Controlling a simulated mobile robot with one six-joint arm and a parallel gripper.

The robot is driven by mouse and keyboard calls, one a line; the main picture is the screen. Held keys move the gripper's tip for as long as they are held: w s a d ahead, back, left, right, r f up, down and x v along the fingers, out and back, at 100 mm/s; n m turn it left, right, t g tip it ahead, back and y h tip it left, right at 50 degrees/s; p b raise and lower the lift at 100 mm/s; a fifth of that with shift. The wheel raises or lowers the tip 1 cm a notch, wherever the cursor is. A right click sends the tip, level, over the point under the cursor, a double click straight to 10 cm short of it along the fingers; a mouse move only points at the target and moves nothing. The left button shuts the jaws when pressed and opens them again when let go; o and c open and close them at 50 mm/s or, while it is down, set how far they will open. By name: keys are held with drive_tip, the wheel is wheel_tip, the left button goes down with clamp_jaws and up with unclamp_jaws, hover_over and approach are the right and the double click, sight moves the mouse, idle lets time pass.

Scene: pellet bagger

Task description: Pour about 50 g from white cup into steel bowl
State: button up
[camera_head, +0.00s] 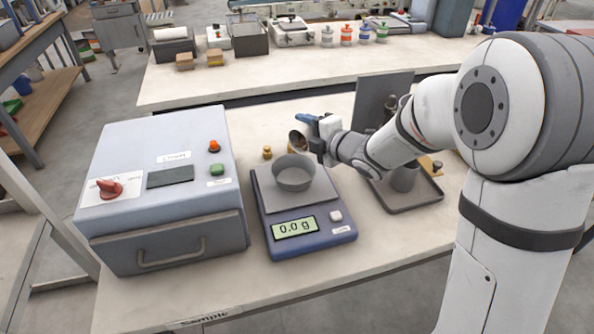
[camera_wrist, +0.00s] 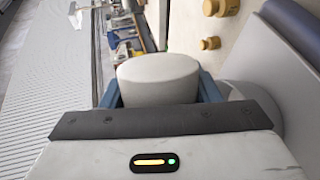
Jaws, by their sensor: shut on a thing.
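My gripper (camera_head: 314,138) is shut on the white cup (camera_head: 299,141), just above the far right rim of the steel bowl (camera_head: 293,176). The cup is tilted, with its dark mouth turned to the left; its contents cannot be made out. In the wrist view the cup (camera_wrist: 158,78) sits between the blue fingers of my gripper (camera_wrist: 159,90). The bowl stands on the plate of a blue scale (camera_head: 310,235), whose display reads 0.0 g. No stream of pellets shows between cup and bowl.
A grey machine (camera_head: 165,185) with a red knob and buttons stands left of the scale. A dark tray (camera_head: 420,200) holding a grey container (camera_head: 405,177) lies to the right. Small brass weights (camera_head: 267,153) stand behind the scale. The table front is clear.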

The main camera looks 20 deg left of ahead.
drive_tip(key=shift+f+b, duration=0.1)
drive_tip(key=shift+b, duration=0.5)
drive_tip(key=shift+s+a+r+n+t+b, duration=0.2)
drive_tip(key=shift+n+b, duration=0.3)
drive_tip(key=shift+b, duration=0.95)
drive_tip(key=shift+s+d+r+n+t+b, duration=0.1)
drive_tip(key=shift+r+n+t+b, duration=0.3)
drive_tip(key=shift+b, duration=1.05)
drive_tip(key=shift+s+a+r+n+t+b, duration=0.15)
drive_tip(key=shift+n+b, duration=0.45)
drive_tip(key=shift+b, duration=0.85)
drive_tip(key=shift+s+a+f+n+t+b, duration=0.15)
drive_tip(key=shift+f+n+b, duration=0.15)
drive_tip(key=shift+b, duration=1.15)
drive_tip(key=shift+s+d+f+n+t+b, duration=0.15)
drive_tip(key=shift+f+n+b, duration=0.15)
drive_tip(key=shift+b, duration=1.1)
drive_tip(key=shift+s+a+r+n+b, duration=0.2)
drive_tip(key=shift+n+b, duration=0.3)
drive_tip(key=shift+b, duration=0.6)
